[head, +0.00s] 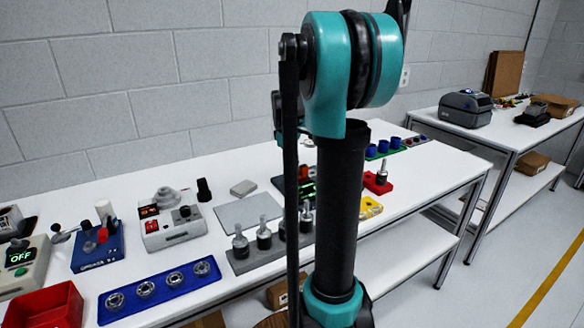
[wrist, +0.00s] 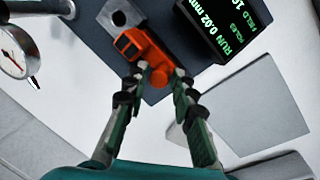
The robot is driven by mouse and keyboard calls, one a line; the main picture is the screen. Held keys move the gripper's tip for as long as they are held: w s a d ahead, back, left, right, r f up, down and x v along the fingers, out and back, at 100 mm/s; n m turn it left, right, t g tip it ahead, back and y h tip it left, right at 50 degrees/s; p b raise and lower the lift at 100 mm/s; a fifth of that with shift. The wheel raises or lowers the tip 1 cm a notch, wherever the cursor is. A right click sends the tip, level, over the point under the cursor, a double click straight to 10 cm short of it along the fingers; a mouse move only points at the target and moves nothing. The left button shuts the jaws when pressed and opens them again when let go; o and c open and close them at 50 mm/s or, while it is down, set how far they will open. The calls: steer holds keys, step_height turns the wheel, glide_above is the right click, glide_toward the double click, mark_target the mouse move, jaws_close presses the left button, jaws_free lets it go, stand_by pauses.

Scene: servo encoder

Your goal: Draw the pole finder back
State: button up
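The pole finder, which I take to be the orange-red block with a rounded end (wrist: 146,55), lies over a dark base plate (wrist: 86,17) in the wrist view. My gripper (wrist: 159,72) has its two fingers on either side of the rounded end. The fingertips are very close to it, but I cannot tell whether they press on it. In the head view my arm hides the gripper and most of this station; a red-orange bit (head: 303,172) shows beside the arm.
A black readout box with green text (wrist: 226,27), reading "RUN 0.02 mm", stands close to the right of the pole finder. A dial gauge (wrist: 13,60) is at the left. A flat grey plate (wrist: 258,105) lies at the right. Grey holders with metal parts (head: 264,240) stand nearby on the white table.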

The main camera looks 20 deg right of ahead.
mark_target(283, 188)
jaws_close()
steer(key=shift+s+a, duration=0.2)
steer(key=shift+a, duration=0.7)
steer(key=shift+s+a, duration=0.15)
steer(key=shift+a, duration=0.75)
steer(key=shift+o, duration=1.1)
jaws_free()
steer(key=shift+a, duration=0.1)
step_height(283, 188, up, 12)
steer(key=s+a, duration=0.1)
steer(key=shift+s+a, duration=0.3)
